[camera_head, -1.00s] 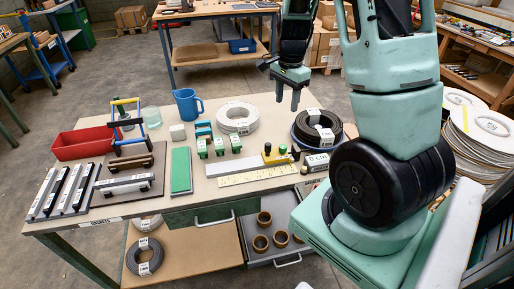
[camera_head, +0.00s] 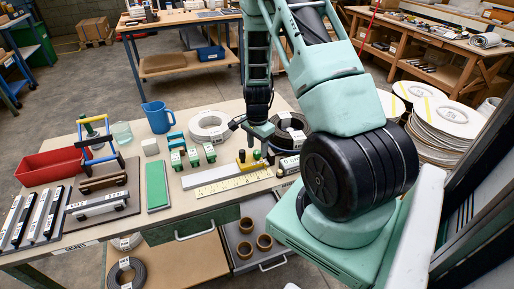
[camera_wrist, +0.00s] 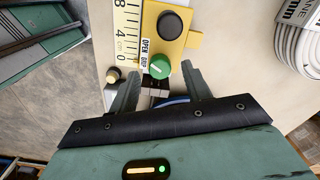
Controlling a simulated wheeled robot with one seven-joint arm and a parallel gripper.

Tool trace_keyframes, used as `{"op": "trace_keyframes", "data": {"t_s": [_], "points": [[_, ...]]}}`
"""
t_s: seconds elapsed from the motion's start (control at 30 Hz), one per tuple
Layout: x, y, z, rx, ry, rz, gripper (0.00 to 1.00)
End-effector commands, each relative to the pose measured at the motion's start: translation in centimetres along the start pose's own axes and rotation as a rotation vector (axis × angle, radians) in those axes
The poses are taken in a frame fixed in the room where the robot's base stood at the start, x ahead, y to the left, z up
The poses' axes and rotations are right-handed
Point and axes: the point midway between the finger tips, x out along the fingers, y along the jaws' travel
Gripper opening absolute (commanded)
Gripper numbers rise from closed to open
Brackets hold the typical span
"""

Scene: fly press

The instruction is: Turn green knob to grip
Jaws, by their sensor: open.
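The green knob (camera_wrist: 158,66) shows in the wrist view beside a white label reading "OPEN" and "GRIP". A yellow block (camera_wrist: 190,38) with a black round knob (camera_wrist: 173,24) sits just beyond it. My gripper (camera_wrist: 160,66) is open, with one finger on either side of the green knob. I cannot tell whether either finger touches it. In the head view my gripper (camera_head: 257,148) points down over the yellow block (camera_head: 245,168) at the end of the grey bar, and the green knob (camera_head: 257,155) is partly hidden there.
A yellow rule (camera_head: 232,182) lies in front of the bar. White coil (camera_head: 208,126) and dark coil (camera_head: 290,125) lie behind. Several green-and-white blocks (camera_head: 193,157) stand to the left. A blue jug (camera_head: 157,117) and red bin (camera_head: 48,166) are farther left.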

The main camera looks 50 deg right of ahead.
Motion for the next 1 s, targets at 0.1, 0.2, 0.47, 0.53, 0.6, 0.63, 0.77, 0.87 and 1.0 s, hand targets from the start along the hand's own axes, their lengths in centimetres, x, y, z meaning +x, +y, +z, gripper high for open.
{"op": "trace_keyframes", "data": {"t_s": [0.1, 0.2, 0.47, 0.53, 0.6, 0.63, 0.77, 0.87, 1.0], "points": [[0.93, 0.01, 0.07, -0.001, -0.002, 0.001, 0.48], [1.29, -0.01, 0.06, -0.001, -0.001, 0.000, 0.48], [1.35, -0.02, 0.05, 0.000, -0.001, -0.001, 0.48], [1.34, -0.02, 0.05, -0.001, -0.001, -0.001, 0.29], [1.34, -0.01, 0.05, 0.000, -0.001, -0.001, 0.09], [1.34, -0.01, 0.05, -0.001, -0.001, -0.001, 0.04], [1.33, -0.01, 0.05, -0.001, -0.001, 0.000, 0.04], [1.34, -0.01, 0.05, -0.009, -0.001, -0.001, 0.04], [1.37, -0.01, 0.04, -0.042, -0.001, -0.001, 0.04]]}}
